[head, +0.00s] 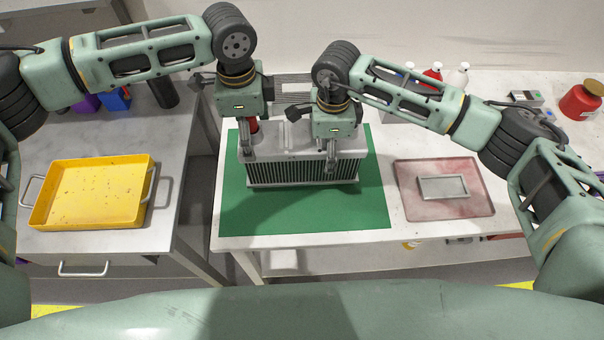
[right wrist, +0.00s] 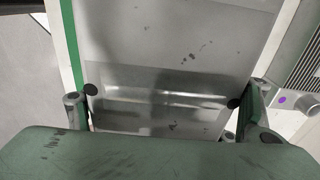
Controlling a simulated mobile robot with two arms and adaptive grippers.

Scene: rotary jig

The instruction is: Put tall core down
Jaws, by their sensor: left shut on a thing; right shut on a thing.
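The tall core (head: 300,172) is a grey block with dark upright fins and a plain grey top part. It stands upright over the green mat (head: 305,220) in the head view; whether its bottom touches the mat I cannot tell. My left gripper (head: 247,148) is shut on its left end. My right gripper (head: 332,158) is shut on it nearer its right end. In the right wrist view my right gripper's pads (right wrist: 162,97) press from both sides on a smooth, scuffed grey part of the core (right wrist: 165,60).
A yellow tray (head: 40,215) lies on the left grey table. Another finned grey part (head: 290,88) is behind my grippers. Bottles (head: 457,77) stand behind. The green mat's front is clear.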

